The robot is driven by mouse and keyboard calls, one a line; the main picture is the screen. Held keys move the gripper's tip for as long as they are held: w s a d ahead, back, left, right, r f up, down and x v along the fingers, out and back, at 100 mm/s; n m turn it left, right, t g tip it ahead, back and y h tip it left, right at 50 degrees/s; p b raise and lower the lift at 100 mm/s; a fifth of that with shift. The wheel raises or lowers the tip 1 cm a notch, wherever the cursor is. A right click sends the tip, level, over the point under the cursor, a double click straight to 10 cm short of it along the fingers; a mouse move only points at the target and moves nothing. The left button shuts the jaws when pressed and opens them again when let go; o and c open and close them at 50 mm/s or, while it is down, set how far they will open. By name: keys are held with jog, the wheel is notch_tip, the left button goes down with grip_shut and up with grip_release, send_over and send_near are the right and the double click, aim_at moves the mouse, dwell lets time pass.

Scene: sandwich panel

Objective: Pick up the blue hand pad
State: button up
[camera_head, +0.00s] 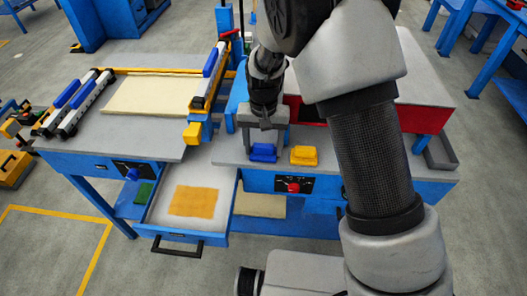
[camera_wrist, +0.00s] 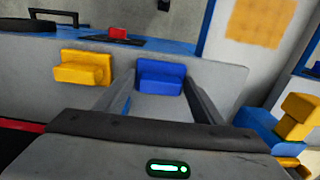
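The blue hand pad (camera_head: 263,152) lies on the grey tabletop near the bench's front edge. It also shows in the wrist view (camera_wrist: 160,76), lined up between my two fingertips. My gripper (camera_head: 264,138) is directly above or around the pad, with its fingers spread to either side. In the wrist view my gripper (camera_wrist: 160,88) is open, with a narrow gap visible between each finger and the pad. I cannot tell how far down the fingers reach beside it.
A yellow hand pad (camera_head: 304,155) lies just right of the blue one. A red-fronted box (camera_head: 425,118) stands behind to the right. A yellow-and-blue clamp fixture (camera_head: 200,125) is to the left. An open drawer (camera_head: 160,212) holding an orange cloth (camera_head: 194,201) juts out at front left.

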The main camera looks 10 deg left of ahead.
jog(key=shift+c, duration=1.2)
notch_tip(320, 180, up, 28)
jog(key=p, duration=0.2)
